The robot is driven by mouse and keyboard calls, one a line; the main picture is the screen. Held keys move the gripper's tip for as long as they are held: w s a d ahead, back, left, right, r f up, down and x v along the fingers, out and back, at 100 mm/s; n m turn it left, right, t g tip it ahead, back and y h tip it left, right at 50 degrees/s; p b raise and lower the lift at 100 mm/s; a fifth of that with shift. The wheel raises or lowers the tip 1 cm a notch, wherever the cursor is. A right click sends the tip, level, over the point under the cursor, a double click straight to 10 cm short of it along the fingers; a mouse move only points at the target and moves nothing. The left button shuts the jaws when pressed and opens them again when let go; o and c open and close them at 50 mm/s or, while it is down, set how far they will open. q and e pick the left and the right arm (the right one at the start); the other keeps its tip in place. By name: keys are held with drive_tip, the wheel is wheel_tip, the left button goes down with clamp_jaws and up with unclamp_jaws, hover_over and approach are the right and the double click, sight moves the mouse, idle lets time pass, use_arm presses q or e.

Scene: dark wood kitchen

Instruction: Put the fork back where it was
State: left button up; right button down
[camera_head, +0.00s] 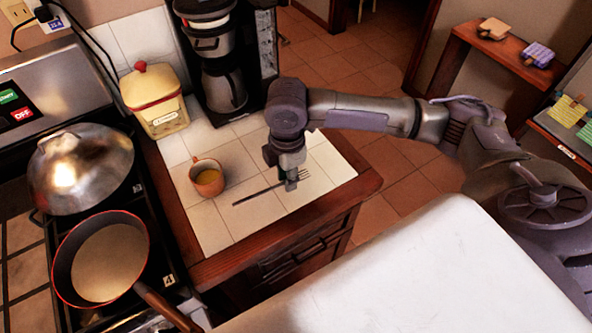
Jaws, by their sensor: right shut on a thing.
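A dark metal fork (256,193) lies along the white tiled counter (222,229), with its tines toward the right. My right gripper (291,182) points down at the fork near its tine end and is shut on it. The fork is at or very close to the tile surface; I cannot tell whether it touches. The fingers hide part of the fork. My left gripper is not in view.
An orange mug (208,178) with yellowish liquid stands left of the fork. Behind are a cream canister (154,103) and a coffee maker (222,70). A pan (108,260) and a domed lid (82,167) are on the stove at left. The counter's right part is clear.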

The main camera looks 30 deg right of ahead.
sight(279, 200)
use_arm(q)
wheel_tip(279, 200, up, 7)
drive_tip(key=p, duration=0.5)
use_arm(e)
drive_tip(key=w+f+b, duration=0.1)
drive_tip(key=f+b, duration=0.1)
drive_tip(key=f, duration=0.1)
drive_tip(key=w+a+f+b, duration=0.1)
drive_tip(key=f+b, duration=0.2)
drive_tip(key=w+f+b, duration=0.1)
drive_tip(key=f+b, duration=0.1)
drive_tip(key=f, duration=0.1)
drive_tip(key=shift+a+f+b, duration=0.15)
drive_tip(key=shift+b, duration=0.15)
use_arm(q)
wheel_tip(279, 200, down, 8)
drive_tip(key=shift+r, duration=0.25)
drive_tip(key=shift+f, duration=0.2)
use_arm(e)
drive_tip(key=shift+f, duration=0.75)
drive_tip(key=shift+s+f, duration=0.2)
drive_tip(key=shift+s, duration=0.05)
